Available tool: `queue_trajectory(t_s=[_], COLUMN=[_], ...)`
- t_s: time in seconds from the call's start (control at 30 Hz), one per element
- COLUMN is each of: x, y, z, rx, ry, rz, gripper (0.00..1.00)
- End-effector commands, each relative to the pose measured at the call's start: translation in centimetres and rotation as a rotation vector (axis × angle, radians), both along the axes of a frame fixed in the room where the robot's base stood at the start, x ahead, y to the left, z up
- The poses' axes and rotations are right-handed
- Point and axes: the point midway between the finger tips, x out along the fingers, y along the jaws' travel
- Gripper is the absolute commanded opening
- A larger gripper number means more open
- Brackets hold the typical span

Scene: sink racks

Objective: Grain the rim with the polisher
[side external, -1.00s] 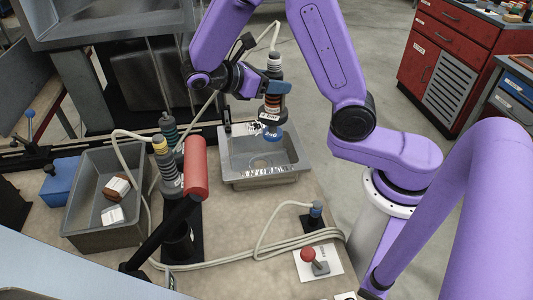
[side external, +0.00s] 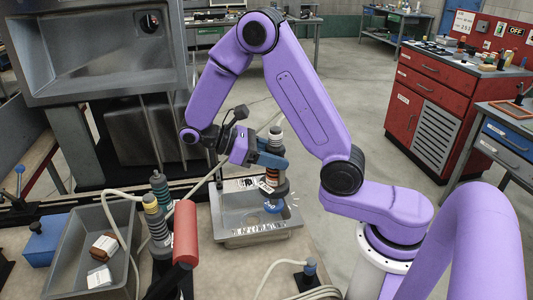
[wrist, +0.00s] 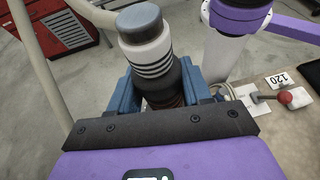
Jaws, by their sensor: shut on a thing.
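A grey sink (side external: 250,233) with a flat rim sits at the edge of the bench. My gripper (side external: 271,161) is above its right half, with blue jaws shut on the polisher (side external: 276,138). The polisher is upright, its blue disc (side external: 274,206) down at the right part of the sink. Small bright sparks show right of the disc, by the right rim. Exact contact between disc and rim is hard to tell. The wrist view shows the polisher's white and black striped body (wrist: 147,50) between the blue jaws (wrist: 157,88); the disc and sink are hidden there.
Other upright tools (side external: 157,222) and a red-padded post (side external: 186,232) stand left of the sink. A grey bin (side external: 68,282) holds small blocks beside a blue box (side external: 43,241). A pale hose crosses the bench.

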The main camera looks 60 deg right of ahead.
Motion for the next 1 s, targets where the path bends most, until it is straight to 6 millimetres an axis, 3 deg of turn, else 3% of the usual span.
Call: queue_trajectory(t_s=[0.2, 0.37, 0.7, 1.0], x=[-1.2, -0.7, 3.6, 6.3], y=[2.6, 4.9, 8.3, 8.9], z=[-0.7, -0.7, 0.6, 1.5], rx=[-0.003, -0.003, -0.001, -0.001], ry=[0.003, 0.005, 0.005, 0.007], rz=[-0.432, -0.741, -1.337, -1.565], gripper=[0.00, 0.00, 0.00, 0.00])
